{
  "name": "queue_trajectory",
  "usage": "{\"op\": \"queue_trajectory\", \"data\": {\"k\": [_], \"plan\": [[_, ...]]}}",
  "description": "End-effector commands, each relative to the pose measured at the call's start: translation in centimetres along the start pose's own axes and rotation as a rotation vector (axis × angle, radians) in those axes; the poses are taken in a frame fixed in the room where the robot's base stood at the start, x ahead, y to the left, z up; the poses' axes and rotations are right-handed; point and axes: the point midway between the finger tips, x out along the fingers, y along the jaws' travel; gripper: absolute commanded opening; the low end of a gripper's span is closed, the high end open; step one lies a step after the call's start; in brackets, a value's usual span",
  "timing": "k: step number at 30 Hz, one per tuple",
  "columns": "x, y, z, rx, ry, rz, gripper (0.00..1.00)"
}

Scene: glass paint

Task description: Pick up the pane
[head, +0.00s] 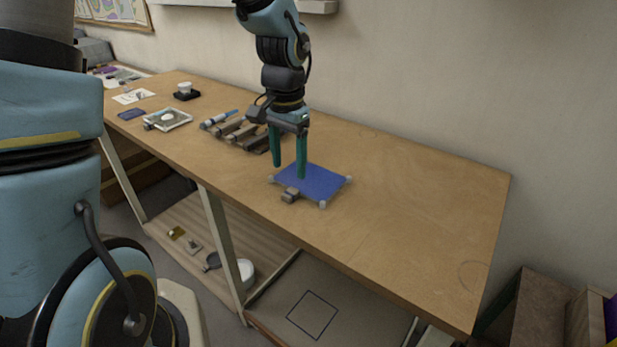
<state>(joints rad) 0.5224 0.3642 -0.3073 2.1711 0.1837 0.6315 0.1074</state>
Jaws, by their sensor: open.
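A blue pane (325,184) lies flat on the wooden workbench (420,215), with small pale pieces at its corners. A small grey-brown block (291,195) sits at its near left edge. My gripper (289,172) points down with its two green fingers apart and nothing seen between them. The fingers are over the pane's left side; the right fingertip overlaps the pane in the picture. I cannot tell whether it touches. Another small dark blue piece (131,114) lies at the bench's far left.
A slatted wooden rack (238,134) with a pen-like tool stands left of my gripper. A framed tray (168,119) and a dark base with a white cup (186,92) are farther left. The bench's right part is clear. The wall runs behind.

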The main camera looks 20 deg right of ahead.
Motion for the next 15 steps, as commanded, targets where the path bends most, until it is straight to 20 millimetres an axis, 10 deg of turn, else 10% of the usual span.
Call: {"op": "queue_trajectory", "data": {"k": [15], "plan": [[5.2, 0.3, -0.1, -0.001, -0.003, 0.002, 0.68]]}}
